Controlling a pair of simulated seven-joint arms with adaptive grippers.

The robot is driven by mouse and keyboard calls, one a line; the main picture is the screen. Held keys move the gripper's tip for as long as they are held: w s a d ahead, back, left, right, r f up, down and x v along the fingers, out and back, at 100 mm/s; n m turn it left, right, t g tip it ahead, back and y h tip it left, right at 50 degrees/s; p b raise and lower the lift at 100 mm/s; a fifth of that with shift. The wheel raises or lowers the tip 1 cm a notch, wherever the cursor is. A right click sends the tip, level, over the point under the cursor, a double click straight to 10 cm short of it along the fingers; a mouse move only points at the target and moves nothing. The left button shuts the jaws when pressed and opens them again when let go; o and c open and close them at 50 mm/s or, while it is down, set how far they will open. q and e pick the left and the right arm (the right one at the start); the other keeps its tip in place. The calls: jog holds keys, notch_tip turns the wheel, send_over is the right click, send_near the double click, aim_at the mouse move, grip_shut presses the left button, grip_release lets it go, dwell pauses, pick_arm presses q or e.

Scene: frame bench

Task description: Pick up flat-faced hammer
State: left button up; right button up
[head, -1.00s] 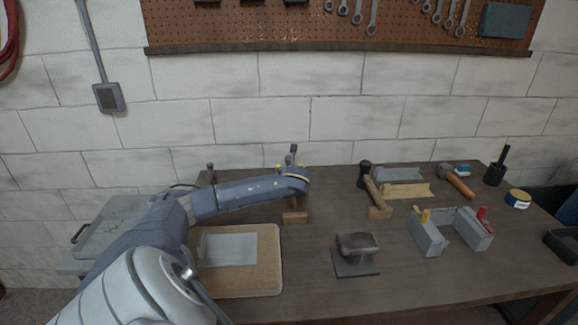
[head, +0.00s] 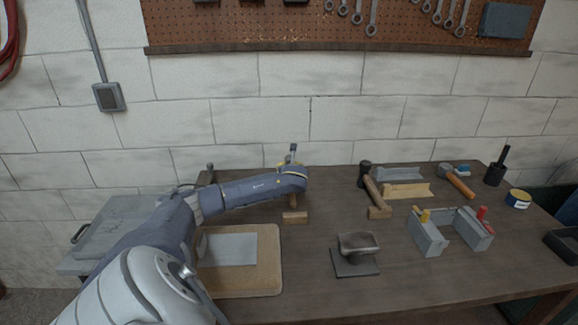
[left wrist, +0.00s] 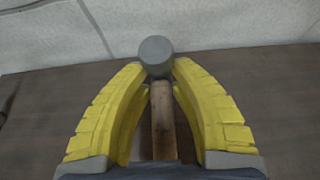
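A hammer with a round, flat-looking grey head (left wrist: 156,55) and a wooden handle (left wrist: 163,122) lies between the fingers of my left gripper (left wrist: 161,72). The yellow fingers bow around the handle, and their tips close in on it just below the head. The handle's lower end is hidden by the gripper. In the head view the hammer's head (head: 293,147) shows just above my left wrist, which hides most of the hammer and the fingers. My right gripper is in neither view.
A wooden block (head: 295,217) sits in front of my wrist. A hammer (head: 371,184) and another (head: 457,180) lie to the right. A small anvil (head: 356,254), a grey open holder (head: 448,234) and a tan board (head: 268,284) occupy the bench front.

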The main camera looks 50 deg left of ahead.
pick_arm(q)
grip_shut()
jog(key=shift+r, duration=0.1)
